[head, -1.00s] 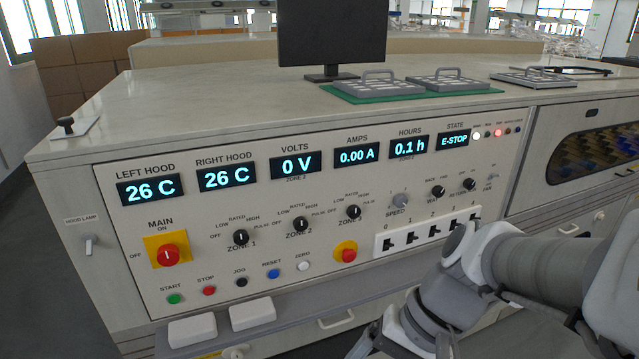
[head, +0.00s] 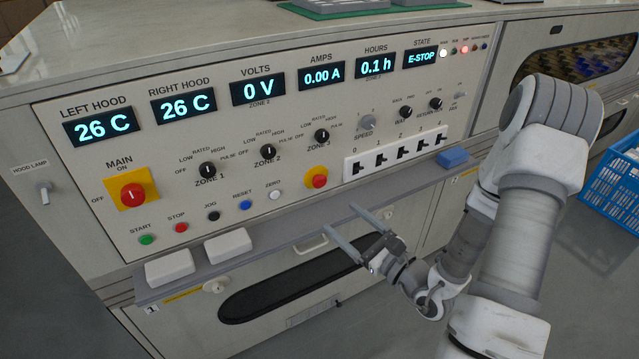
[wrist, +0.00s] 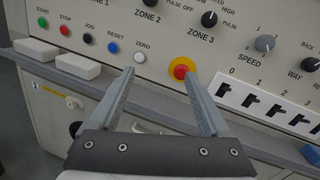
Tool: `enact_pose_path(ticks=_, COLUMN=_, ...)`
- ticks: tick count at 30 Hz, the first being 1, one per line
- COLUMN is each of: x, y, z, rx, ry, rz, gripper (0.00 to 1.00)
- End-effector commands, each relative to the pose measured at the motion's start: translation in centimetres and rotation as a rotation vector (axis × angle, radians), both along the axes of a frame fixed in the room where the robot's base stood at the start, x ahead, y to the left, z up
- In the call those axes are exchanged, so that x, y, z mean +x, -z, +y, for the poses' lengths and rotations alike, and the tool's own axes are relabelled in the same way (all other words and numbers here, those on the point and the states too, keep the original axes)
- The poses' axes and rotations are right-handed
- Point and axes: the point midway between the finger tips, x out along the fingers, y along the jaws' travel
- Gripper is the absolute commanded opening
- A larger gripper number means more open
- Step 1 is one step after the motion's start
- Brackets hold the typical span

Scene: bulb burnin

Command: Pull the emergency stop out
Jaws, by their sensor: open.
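The emergency stop (head: 316,178) is a red mushroom button on a round yellow base, on the sloped panel to the right of the ZERO button. In the wrist view the emergency stop (wrist: 181,69) sits ahead of the fingertips, nearer the right finger. My gripper (head: 340,220) is open and empty, below and in front of the emergency stop, apart from it. Its two fingers (wrist: 164,82) point toward the panel. The STATE display (head: 421,57) reads E-STOP.
The red MAIN switch (head: 133,194) on a yellow plate is at the left. Small push buttons, including ZERO (head: 275,195), line the panel's lower edge. A grey ledge (head: 285,221) runs below, bearing two white blocks (head: 169,267) and a blue block (head: 452,158). A blue crate (head: 612,200) stands right.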

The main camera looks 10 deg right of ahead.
Motion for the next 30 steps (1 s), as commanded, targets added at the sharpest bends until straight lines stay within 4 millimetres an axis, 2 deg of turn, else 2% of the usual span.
enact_pose_path(ticks=1, x=0.1, y=1.2, z=-1.1, rx=0.02, ry=0.059, rz=0.021, gripper=0.81)
enact_pose_path(ticks=3, x=0.2, y=2.4, z=-2.4, rx=0.033, ry=0.126, rz=0.042, gripper=0.81)
enact_pose_path(ticks=9, x=0.7, y=3.7, z=-3.7, rx=0.044, ry=0.201, rz=0.064, gripper=0.81)
enact_pose_path(ticks=14, x=2.8, y=3.7, z=-3.0, rx=0.042, ry=0.199, rz=0.061, gripper=0.81)
enact_pose_path(ticks=30, x=13.7, y=3.8, z=0.6, rx=0.043, ry=0.198, rz=0.062, gripper=0.81)
